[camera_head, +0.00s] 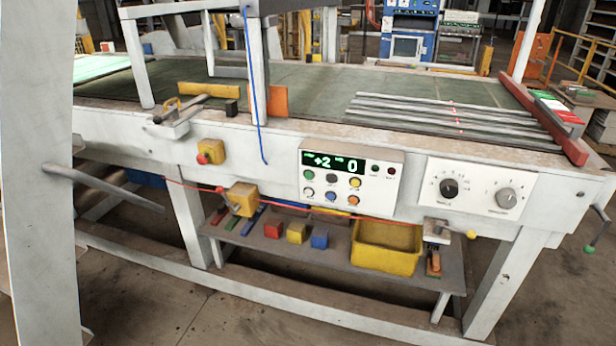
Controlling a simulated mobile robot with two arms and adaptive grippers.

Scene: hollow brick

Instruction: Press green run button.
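The control panel (396,190) is a white box on the front of the machine's long beam. Its dark display shows green figures, "+2" and "0". A round green button (308,175) sits at the panel's left, below the display. Beside and below it are black, yellow, white, blue and orange buttons. A small dark green dot and a small dark red dot lie right of the display. Which one is labelled run is too small to read. Neither gripper is in view.
A panel with two dials (477,188) is to the right. A yellow box with a red button (211,152) is to the left. A red cord (300,205) runs below the control panel. A shelf below holds coloured blocks and a yellow bin (386,262). A pale post (40,200) stands at left.

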